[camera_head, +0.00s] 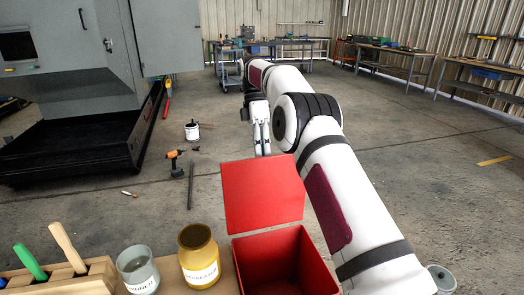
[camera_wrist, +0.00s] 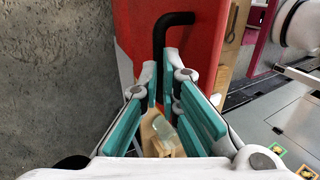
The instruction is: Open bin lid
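The red bin (camera_head: 275,265) stands at the bottom centre of the head view, and its inside is visible. Its red lid (camera_head: 262,195) is raised from the far rim, well clear of the opening. In the wrist view a red face (camera_wrist: 190,50) carries a black bent handle (camera_wrist: 172,19). My gripper (camera_head: 262,150) is beyond the lid in the head view, its tips partly hidden.
A yellow jar (camera_head: 199,262), a grey container (camera_head: 138,270) and a wooden rack (camera_head: 75,280) with handled tools stand left of the bin. A drill (camera_head: 175,162) and a can (camera_head: 192,131) are on the floor. A large grey machine (camera_head: 75,110) fills the left; the floor at right is mostly clear.

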